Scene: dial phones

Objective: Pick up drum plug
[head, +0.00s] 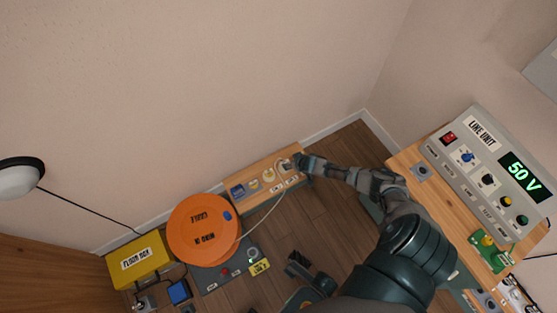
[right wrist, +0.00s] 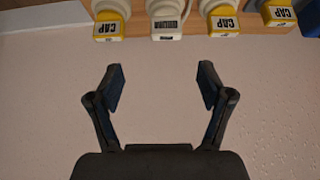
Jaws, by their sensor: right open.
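The drum plug (right wrist: 167,27) is white with a label that appears upside down. It sits between yellow caps at the top of the right wrist view. In the head view the drum plug (head: 285,166) is small, on the wooden board (head: 262,197), beside my right gripper (head: 302,163). In the right wrist view my right gripper (right wrist: 162,88) is open and empty. Its fingertips are short of the drum plug in the picture, with the plug lined up between them.
An orange drum (head: 200,245) stands left of the board, with a pale cable (head: 262,217) running to the board. A yellow floor box (head: 150,258) is further left. A line unit (head: 490,165) reading 50 V stands on a bench at right.

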